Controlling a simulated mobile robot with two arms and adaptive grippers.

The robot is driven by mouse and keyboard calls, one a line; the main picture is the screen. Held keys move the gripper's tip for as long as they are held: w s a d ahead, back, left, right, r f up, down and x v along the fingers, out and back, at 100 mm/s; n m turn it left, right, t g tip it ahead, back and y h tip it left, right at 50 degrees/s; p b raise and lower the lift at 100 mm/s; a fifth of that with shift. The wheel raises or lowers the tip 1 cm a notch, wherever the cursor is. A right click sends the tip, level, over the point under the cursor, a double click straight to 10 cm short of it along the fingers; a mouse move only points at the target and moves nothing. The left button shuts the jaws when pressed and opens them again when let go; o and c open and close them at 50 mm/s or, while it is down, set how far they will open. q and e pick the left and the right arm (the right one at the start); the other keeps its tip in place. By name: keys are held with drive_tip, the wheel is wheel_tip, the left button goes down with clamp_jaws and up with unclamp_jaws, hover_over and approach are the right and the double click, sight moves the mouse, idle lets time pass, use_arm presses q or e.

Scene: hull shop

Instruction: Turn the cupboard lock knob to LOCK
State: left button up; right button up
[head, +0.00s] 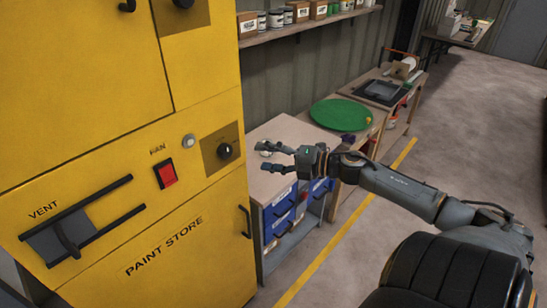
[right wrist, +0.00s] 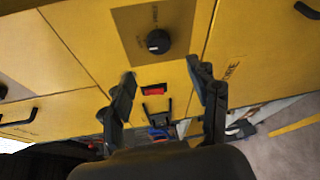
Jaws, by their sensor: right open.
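The yellow cupboard (head: 110,110) stands at the left in the head view. A round black knob (head: 224,151) sits on a brown plate on its front, right of the red FAN switch; its lettering is too small to read. In the right wrist view this knob (right wrist: 158,41) shows a white mark and lies beyond the fingertips. Another dark knob (head: 183,3) is cut off at the top of the head view. My right gripper (head: 268,158) is open and empty, to the right of the knob and apart from it. My left gripper is out of view.
The red FAN switch (head: 166,173), a pale lamp (head: 189,141) and the VENT slider (head: 68,240) share the cupboard front. A bench with blue bins (head: 280,215) stands right beside the cupboard, below my right gripper. Open floor (head: 440,150) lies to the right.

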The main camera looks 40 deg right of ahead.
drive_tip(key=shift+v, duration=0.8)
